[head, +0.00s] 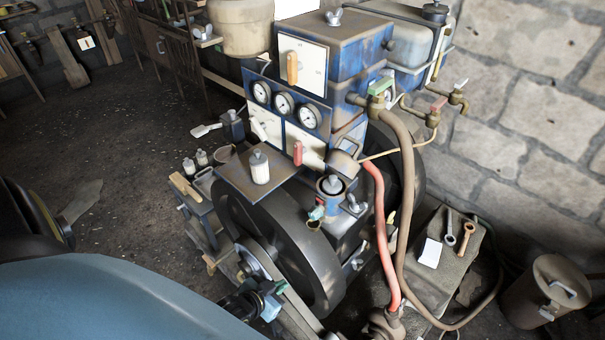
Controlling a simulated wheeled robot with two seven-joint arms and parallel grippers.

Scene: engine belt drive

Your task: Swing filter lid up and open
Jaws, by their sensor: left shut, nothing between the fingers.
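A blue round filter-like housing (331,187) with a pale piece in its mouth sits at the engine's lower right. A tan rounded flap (344,163) stands tilted just behind and above it. It looks like the filter lid, raised, but I cannot tell for certain. My left gripper (274,300) is low in front of the large black flywheel, below and left of the housing and apart from it. Its fingers are shut with nothing between them. My right gripper is not in view.
The black flywheel (318,262) stands between my left gripper and the housing. A red hose (380,225) and a brown hose (408,190) hang to the right. Wrenches (450,228) lie on a block at right.

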